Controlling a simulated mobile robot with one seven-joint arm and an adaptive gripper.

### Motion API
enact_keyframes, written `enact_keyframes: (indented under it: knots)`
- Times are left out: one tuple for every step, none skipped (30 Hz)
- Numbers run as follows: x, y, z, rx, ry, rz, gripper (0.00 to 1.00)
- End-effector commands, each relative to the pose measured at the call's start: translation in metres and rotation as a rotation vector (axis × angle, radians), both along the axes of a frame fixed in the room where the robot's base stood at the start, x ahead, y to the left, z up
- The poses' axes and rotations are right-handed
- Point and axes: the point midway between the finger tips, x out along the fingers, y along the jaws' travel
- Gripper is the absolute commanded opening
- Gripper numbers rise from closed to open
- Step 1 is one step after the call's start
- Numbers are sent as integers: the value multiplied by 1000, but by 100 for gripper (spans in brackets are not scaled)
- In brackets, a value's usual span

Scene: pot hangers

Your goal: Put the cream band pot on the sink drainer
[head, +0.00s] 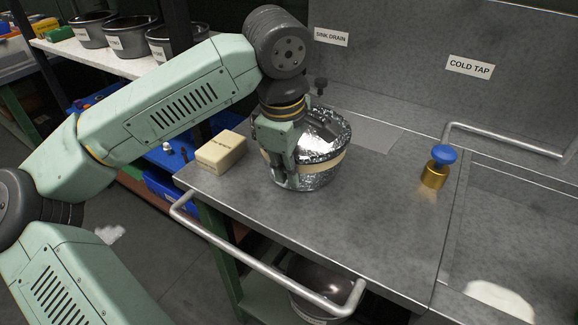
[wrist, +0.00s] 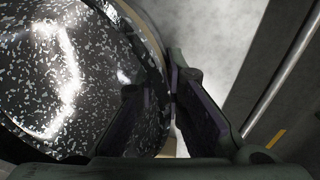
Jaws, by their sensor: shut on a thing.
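The cream band pot (head: 325,170) is round, speckled black and white, with a cream band around its side. In the head view it is upright at the left part of the steel sink drainer (head: 370,225); whether its base touches the steel I cannot tell. My gripper (head: 286,180) points down at the pot's near left side and is shut on its rim. In the wrist view the gripper (wrist: 172,100) has one dark finger on each side of the pot's edge, and the speckled pot (wrist: 60,75) fills the left half. The pot's far left side is hidden behind my gripper.
A cream block (head: 221,152) sits left of the pot. A brass tap with a blue knob (head: 438,167) stands to the right, before the sink basin. A rail (head: 265,262) runs along the front edge. Several dark pots stand on a shelf (head: 110,60). The drainer's middle is clear.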

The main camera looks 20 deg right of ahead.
Motion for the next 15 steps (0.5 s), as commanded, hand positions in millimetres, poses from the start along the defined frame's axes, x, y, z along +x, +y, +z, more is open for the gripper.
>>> enact_keyframes:
  knots:
    - [0, 0, -2, 0, 0, 0, 10]
    - [0, 0, -1, 0, 0, 0, 12]
    - [0, 0, -1, 0, 0, 0, 15]
    - [0, 0, -1, 0, 0, 0, 17]
    - [0, 0, -1, 0, 0, 0, 19]
    - [0, 0, -1, 0, 0, 0, 22]
    - [0, 0, -1, 0, 0, 0, 24]
    - [0, 0, -1, 0, 0, 0, 26]
    - [0, 0, -1, 0, 0, 0, 28]
    - [0, 0, -1, 0, 0, 0, 30]
    - [0, 0, -1, 0, 0, 0, 30]
    - [0, 0, -1, 0, 0, 0, 30]
    - [0, 0, -1, 0, 0, 0, 30]
    - [0, 0, -1, 0, 0, 0, 30]
    - [0, 0, -1, 0, 0, 0, 30]
